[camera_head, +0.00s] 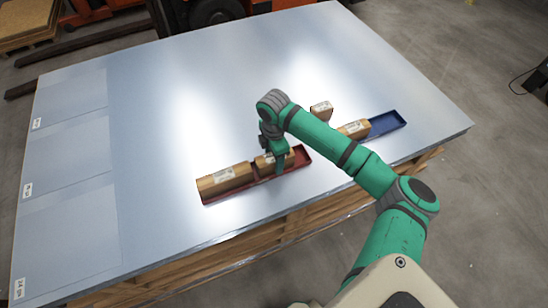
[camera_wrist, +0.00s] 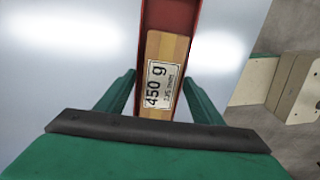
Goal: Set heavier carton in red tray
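The red tray (camera_head: 301,153) lies near the front edge of the metal sheet, and it also shows in the wrist view (camera_wrist: 171,13). A long brown carton (camera_head: 225,179) lies in its left part. A second carton (camera_head: 262,162) lies in it further right, partly hidden by my gripper (camera_head: 277,163). In the wrist view this carton (camera_wrist: 166,72) bears a "450 g" label. My gripper (camera_wrist: 159,78) is open, with its fingers on either side of the carton and tray. Whether the fingers touch anything is unclear. The other carton labels are too small to read.
A blue tray (camera_head: 385,124) lies to the right with a carton (camera_head: 354,129) in its left end. Another carton (camera_head: 321,110) stands behind my arm on the sheet. Labelled areas on the sheet's left are empty. An orange vehicle (camera_head: 262,6) stands behind.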

